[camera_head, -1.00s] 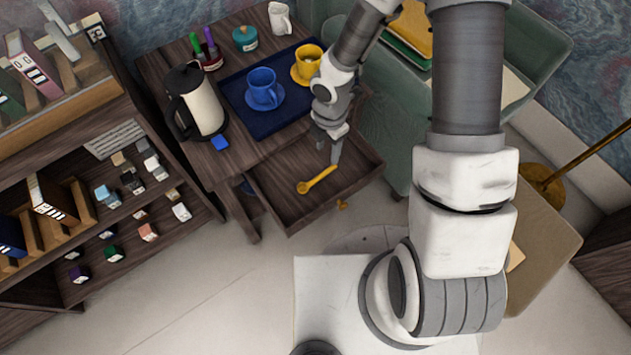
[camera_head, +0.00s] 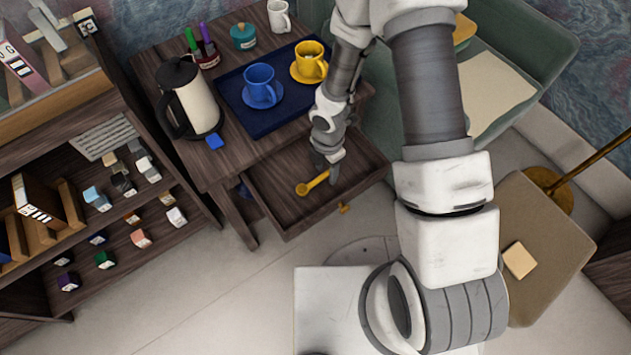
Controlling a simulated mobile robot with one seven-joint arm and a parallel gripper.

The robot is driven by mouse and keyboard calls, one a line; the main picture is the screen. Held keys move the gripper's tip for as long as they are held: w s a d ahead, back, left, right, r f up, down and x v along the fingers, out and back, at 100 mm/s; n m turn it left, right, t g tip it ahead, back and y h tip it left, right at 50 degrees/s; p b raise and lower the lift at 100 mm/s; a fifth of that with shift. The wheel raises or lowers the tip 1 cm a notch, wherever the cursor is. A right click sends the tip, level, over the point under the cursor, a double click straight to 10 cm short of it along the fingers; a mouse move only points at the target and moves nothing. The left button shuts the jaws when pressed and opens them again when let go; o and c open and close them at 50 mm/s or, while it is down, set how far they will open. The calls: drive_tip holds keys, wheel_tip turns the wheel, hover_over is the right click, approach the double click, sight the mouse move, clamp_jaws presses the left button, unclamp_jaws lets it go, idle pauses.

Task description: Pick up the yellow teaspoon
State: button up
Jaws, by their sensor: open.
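The yellow teaspoon (camera_head: 312,183) lies in the open drawer (camera_head: 285,211) of the dark wooden desk. Its round bowl end is to the lower left and its handle runs to the upper right. My gripper (camera_head: 331,178) points down into the drawer at the handle end of the teaspoon. It is open, and its fingers are small and partly overlap in this view. The tip of the handle is at or between the fingers; I cannot tell whether they touch it.
On the desk, a blue tray (camera_head: 247,121) holds a blue cup (camera_head: 260,84) and a yellow cup (camera_head: 311,60). Shelves (camera_head: 85,165) stand at left; a green armchair (camera_head: 520,75) stands at right.

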clamp_jaws()
drive_tip(key=shift+r, duration=0.1)
idle(0.3)
